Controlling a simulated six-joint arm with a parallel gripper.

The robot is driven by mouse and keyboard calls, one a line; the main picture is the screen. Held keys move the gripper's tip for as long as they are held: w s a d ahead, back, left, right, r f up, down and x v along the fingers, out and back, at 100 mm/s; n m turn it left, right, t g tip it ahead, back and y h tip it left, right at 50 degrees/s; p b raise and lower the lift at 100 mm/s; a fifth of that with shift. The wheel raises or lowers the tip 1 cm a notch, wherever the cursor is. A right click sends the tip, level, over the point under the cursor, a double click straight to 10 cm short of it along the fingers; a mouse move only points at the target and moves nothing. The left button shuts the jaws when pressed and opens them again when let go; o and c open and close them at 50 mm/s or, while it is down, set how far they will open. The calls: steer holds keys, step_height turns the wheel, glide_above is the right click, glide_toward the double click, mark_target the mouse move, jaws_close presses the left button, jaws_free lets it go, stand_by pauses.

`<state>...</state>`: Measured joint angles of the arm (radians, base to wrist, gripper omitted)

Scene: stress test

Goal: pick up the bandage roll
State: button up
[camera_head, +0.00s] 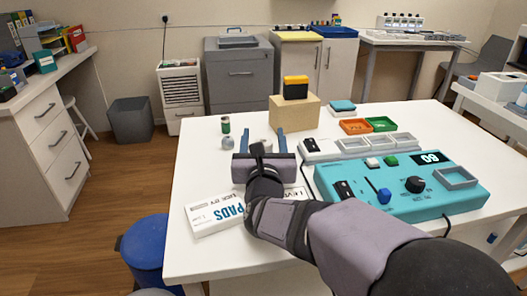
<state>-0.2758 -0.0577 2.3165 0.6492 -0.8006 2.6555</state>
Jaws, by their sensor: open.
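My gripper (262,134) is over the white table, its two blue fingers spread apart and pointing away from the camera. A small pale, rounded thing (266,143) shows between the fingers, partly hidden by my wrist; it may be the bandage roll, but it is too small to be sure. I cannot tell whether the fingers touch it. A small grey round item (228,142) lies just left of the left finger, and I cannot tell if that is a roll either.
A green can (225,125) stands behind the grey item. A cardboard block (294,112) bears a black and yellow item (295,87). A teal control box (445,200) fills the right; small trays (355,126) stand behind it. The table's left strip is clear.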

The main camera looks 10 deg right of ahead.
steer(key=shift+w+d, duration=0.15)
steer(key=shift+w, duration=0.7)
steer(key=c, duration=1.1)
steer(key=shift+r, duration=0.1)
steer(key=shift+c, duration=0.2)
